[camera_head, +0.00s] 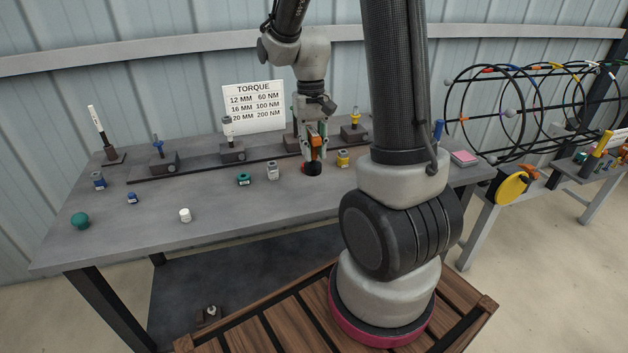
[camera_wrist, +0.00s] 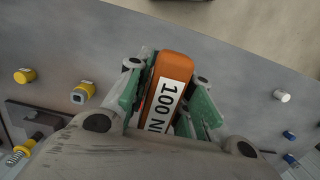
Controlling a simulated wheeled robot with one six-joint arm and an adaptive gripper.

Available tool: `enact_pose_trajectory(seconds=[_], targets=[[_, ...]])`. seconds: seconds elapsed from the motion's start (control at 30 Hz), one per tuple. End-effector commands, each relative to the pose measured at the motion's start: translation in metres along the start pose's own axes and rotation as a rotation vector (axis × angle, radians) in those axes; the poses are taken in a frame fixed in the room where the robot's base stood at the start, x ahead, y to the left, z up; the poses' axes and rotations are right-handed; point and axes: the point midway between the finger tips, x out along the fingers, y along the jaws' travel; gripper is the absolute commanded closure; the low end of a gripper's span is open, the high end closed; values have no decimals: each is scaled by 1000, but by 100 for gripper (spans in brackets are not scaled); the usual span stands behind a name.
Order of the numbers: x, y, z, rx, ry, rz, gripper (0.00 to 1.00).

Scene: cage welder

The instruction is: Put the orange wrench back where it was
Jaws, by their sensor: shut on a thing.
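The orange wrench (camera_head: 316,146) is held upright between the fingers of my gripper (camera_head: 313,155), low over the middle of the grey bench (camera_head: 215,190). Its dark lower end with a red part is close to the bench top; I cannot tell whether it touches. In the wrist view, the orange body (camera_wrist: 174,65) with a white label reading "100 N" lies between the green-sided fingers of my gripper (camera_wrist: 168,92). The rest of the label and the wrench's far end are hidden. A holder (camera_head: 291,143) stands behind my gripper, partly covered by it.
A torque sign (camera_head: 254,102) stands behind. A green socket (camera_head: 243,179), grey socket (camera_head: 272,170) and yellow socket (camera_head: 343,158) are near my gripper. The front bench is mostly clear.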

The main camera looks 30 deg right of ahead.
Motion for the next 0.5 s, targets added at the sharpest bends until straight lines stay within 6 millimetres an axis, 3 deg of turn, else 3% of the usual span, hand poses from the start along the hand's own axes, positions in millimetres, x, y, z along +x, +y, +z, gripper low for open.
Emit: enact_pose_trajectory(seconds=[0.1, 0.5], targets=[[24, 0, -2, 1, -5, 1, 100], [75, 0, -9, 0, -2, 0, 100]])
